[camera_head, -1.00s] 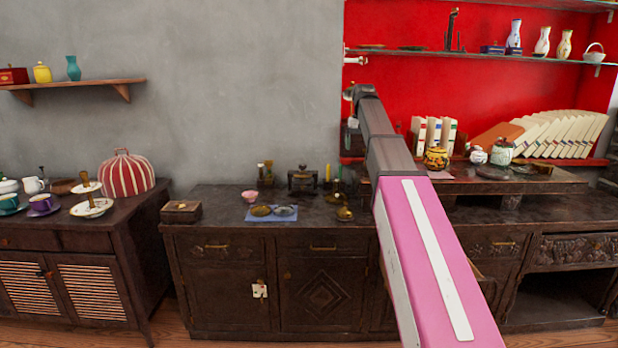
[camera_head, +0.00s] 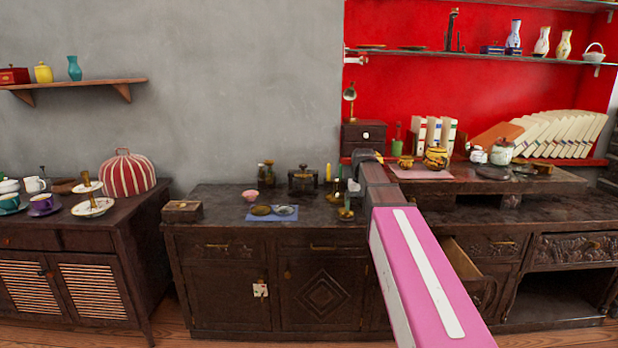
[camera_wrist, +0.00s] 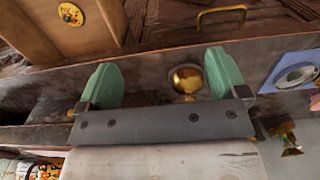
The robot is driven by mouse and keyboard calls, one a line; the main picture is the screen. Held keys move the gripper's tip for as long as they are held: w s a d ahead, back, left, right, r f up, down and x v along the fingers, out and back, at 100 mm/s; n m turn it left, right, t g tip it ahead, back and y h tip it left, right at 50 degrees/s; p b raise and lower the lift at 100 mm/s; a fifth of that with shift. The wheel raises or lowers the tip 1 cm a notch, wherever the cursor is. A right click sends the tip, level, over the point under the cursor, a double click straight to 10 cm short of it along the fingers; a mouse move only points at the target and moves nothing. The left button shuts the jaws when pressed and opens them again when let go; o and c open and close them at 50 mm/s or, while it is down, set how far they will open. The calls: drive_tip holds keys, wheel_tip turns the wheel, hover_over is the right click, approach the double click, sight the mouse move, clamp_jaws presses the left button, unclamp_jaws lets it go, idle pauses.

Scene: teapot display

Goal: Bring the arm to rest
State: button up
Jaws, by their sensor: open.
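My gripper (camera_wrist: 165,78) is open in the wrist view, its two green-padded fingers wide apart. A brass goblet (camera_wrist: 187,80) shows beyond the gap, nearer the right finger; nothing is seen gripped. In the head view my pink and grey arm reaches from the bottom right up to the right end of the middle cabinet (camera_head: 230,250). Its far end is above the cabinet top, near the small brass pieces, and the fingers cannot be made out there.
An open drawer (camera_head: 465,262) is just right of my arm; its inside (camera_wrist: 50,30) holds a yellow round item (camera_wrist: 70,13). A raised shelf with a yellow-black jar (camera_head: 436,158) and books stands right. A blue mat (camera_head: 283,217) with dishes lies left.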

drive_tip(key=s+f, duration=2.2)
drive_tip(key=f, duration=0.4)
